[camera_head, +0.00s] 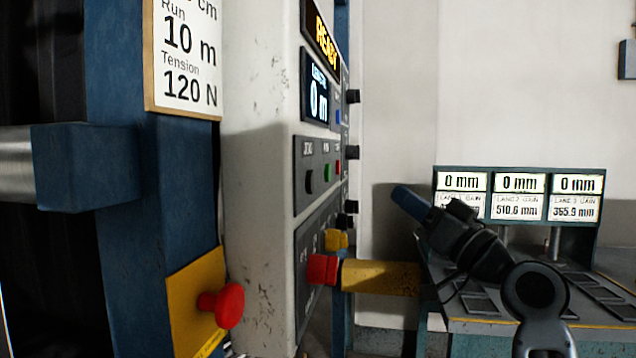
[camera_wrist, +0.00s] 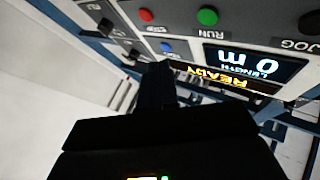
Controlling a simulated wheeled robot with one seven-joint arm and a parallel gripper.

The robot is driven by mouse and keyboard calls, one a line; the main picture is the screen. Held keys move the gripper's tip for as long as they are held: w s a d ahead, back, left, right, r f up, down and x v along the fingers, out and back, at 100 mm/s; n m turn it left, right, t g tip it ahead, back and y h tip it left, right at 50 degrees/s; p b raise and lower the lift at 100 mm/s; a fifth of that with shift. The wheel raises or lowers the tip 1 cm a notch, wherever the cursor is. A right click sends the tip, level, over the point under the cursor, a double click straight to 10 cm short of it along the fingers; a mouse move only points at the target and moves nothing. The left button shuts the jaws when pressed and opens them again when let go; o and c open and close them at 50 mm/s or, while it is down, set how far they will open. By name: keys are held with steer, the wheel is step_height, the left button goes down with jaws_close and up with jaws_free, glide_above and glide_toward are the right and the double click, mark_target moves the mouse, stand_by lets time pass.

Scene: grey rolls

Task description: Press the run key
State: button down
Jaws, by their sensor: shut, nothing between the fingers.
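The run key is a round green button (camera_head: 327,173) on the dark panel of the light grey cabinet, seen at a steep angle in the head view. In the wrist view the green button (camera_wrist: 207,16) is near the top edge, with an upside-down RUN label below it. A red button (camera_wrist: 146,15) is beside it and a black jog knob (camera_wrist: 310,23) is at the right edge. My gripper (camera_head: 400,194) is shut and empty, apart from the panel and to its right. Its dark closed fingers (camera_wrist: 157,72) point toward the panel, below the green button in the picture.
The length display (camera_head: 314,88) reads 0 m and a sign (camera_head: 326,38) reads READY. A blue button (camera_wrist: 167,46) is close to my fingers in the wrist picture. Red mushroom button (camera_head: 229,305) and a red-ended yellow part (camera_head: 380,276) stick out low. A bench with three readouts (camera_head: 519,183) is at right.

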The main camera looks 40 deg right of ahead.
mark_target(328, 173)
steer(key=shift+s+r+n+t+y, duration=0.15)
steer(key=shift+r+n+y, duration=0.2)
steer(key=shift+r, duration=0.6)
steer(key=shift+s+r+n+t+y, duration=0.2)
steer(key=shift+r+y, duration=0.25)
steer(key=shift+r, duration=0.45)
steer(key=shift+w+a, duration=0.1)
steer(key=shift+w, duration=0.05)
steer(key=w+a+p, duration=0.2)
steer(key=w+a, duration=0.3)
steer(key=w, duration=0.2)
steer(key=shift+a, duration=0.15)
stand_by(0.8)
steer(key=shift+w+a, duration=0.25)
steer(key=shift+a, duration=0.05)
steer(key=shift+w+a, duration=0.25)
steer(key=shift+w, duration=0.1)
stand_by(1.0)
steer(key=shift+s+d+b, duration=0.4)
steer(key=shift+s+d, duration=0.1)
steer(key=shift+s, duration=0.2)
